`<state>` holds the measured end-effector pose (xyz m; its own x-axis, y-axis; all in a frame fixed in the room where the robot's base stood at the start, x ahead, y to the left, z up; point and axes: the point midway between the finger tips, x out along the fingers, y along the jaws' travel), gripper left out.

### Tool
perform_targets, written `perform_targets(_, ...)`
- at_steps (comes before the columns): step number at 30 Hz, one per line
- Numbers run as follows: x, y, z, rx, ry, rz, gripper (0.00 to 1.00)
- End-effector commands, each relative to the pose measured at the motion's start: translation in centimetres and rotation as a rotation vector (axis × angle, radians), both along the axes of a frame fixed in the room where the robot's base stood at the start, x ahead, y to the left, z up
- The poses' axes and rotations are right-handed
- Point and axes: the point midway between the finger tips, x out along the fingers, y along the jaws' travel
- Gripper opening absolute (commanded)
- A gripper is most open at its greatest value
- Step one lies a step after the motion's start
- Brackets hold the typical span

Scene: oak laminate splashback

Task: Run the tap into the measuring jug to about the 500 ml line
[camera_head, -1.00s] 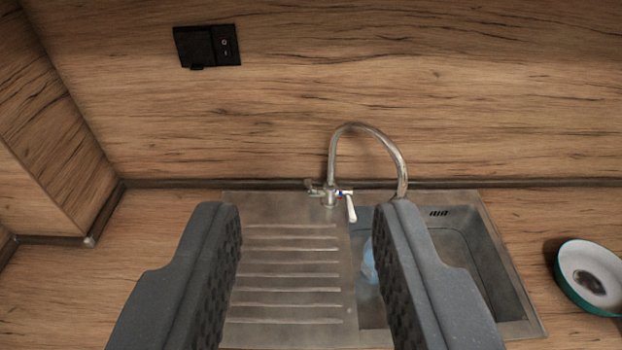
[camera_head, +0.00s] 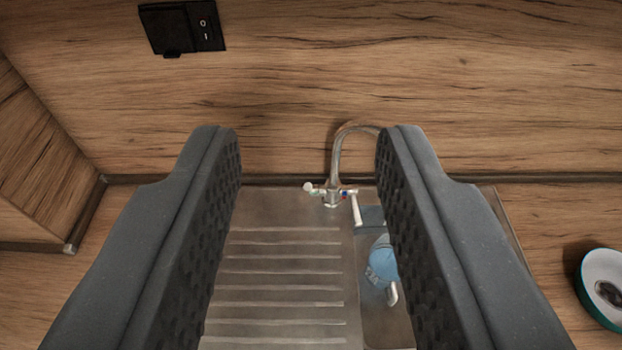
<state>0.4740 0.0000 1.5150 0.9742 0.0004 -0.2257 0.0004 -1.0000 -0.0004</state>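The tap (camera_head: 336,165) stands at the back of the steel sink unit. Its curved spout arches right and its end is hidden behind my right finger. Two levers sit at its base; the white right lever (camera_head: 356,209) points toward me and the left one ends in a pale knob. A bluish see-through jug (camera_head: 381,262) stands in the sink basin (camera_head: 375,325), partly hidden by my right finger. Its markings are too small to read, and I cannot tell whether water runs. My gripper (camera_head: 307,135) is wide open and empty, its fingers either side of the tap base in the picture.
The ribbed draining board (camera_head: 280,262) lies left of the basin and is clear. A white bowl with a teal outside (camera_head: 604,285) sits on the counter at right. A black socket (camera_head: 182,27) is on the wood splashback. A side wall stands at left.

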Motion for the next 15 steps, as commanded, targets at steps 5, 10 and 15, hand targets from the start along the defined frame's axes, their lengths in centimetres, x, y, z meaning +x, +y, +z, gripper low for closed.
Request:
perform_targets(5,2.7,0.7,-1.6,0.012,-0.003,0.014,0.36)
perform_targets(10,8.5,1.9,-5.6,0.044,-0.022,0.035,0.36)
perform_targets(15,14.5,3.3,-11.1,0.083,-0.043,0.042,0.36)
